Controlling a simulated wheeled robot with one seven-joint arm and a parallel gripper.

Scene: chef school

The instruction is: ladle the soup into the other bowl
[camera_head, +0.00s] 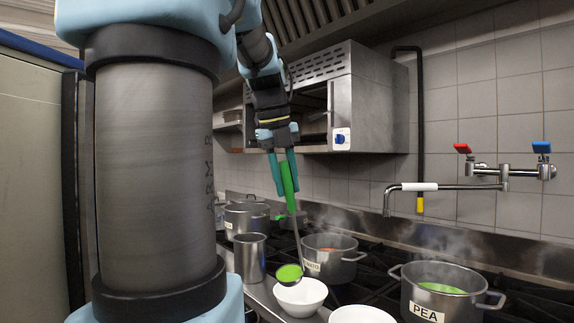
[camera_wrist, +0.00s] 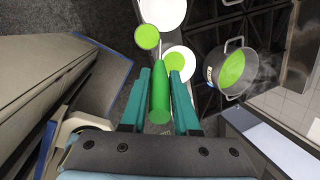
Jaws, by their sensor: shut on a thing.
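My gripper (camera_head: 283,172) is shut on the green handle of the ladle (camera_head: 288,180), also seen in the wrist view (camera_wrist: 160,95). The ladle hangs steeply down, its cup (camera_head: 289,276) full of green soup and about level. In the head view the cup overlaps the far rim of a white bowl (camera_head: 299,300), whose visible inside is white. A second white bowl (camera_head: 362,315) is cut off by the bottom edge. In the wrist view, the cup (camera_wrist: 147,37) lies beside an empty-looking bowl (camera_wrist: 170,10) and a bowl holding green soup (camera_wrist: 188,55).
The steaming PEA pot (camera_head: 445,292) with green soup stands at right on the stove. A pot with orange-red contents (camera_head: 330,258) stands behind the bowls. A tall metal container (camera_head: 249,257) is just left of the ladle. A faucet (camera_head: 450,187) projects from the wall.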

